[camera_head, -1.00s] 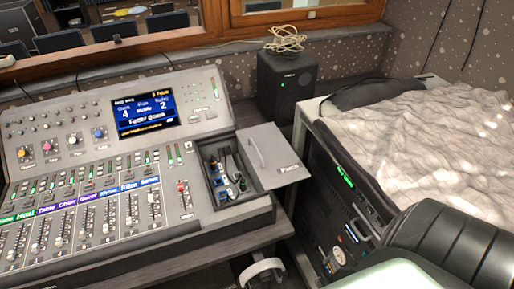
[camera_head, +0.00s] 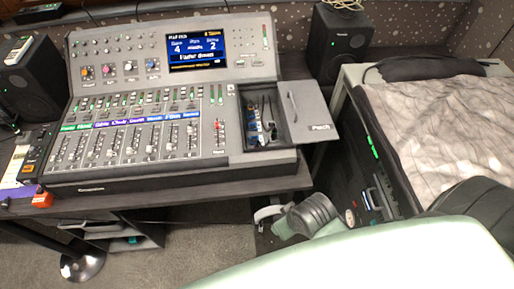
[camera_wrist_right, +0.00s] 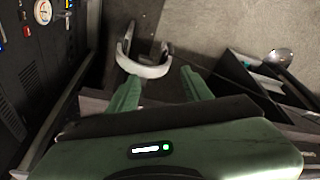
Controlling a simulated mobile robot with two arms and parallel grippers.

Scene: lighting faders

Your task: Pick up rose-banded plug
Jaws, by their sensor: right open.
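The patch compartment (camera_head: 286,143) is open at the right end of the mixing console, its lid beside it. Several small plugs (camera_head: 262,125) with blue and dark parts stand or lie inside; they are too small for me to make out a rose band on any. My right gripper (camera_wrist_right: 160,82) shows in the right wrist view with its two green fingers apart and nothing between them. It is low, over the floor area, away from the compartment. My left gripper is in neither view.
The console (camera_head: 135,160) stands on a dark desk (camera_head: 200,190). A pale curved band (camera_wrist_right: 146,66), perhaps headphones, is just beyond my right fingers. A rack (camera_head: 365,165) with a grey cloth on top stands to the right. A speaker (camera_head: 338,45) is behind the compartment.

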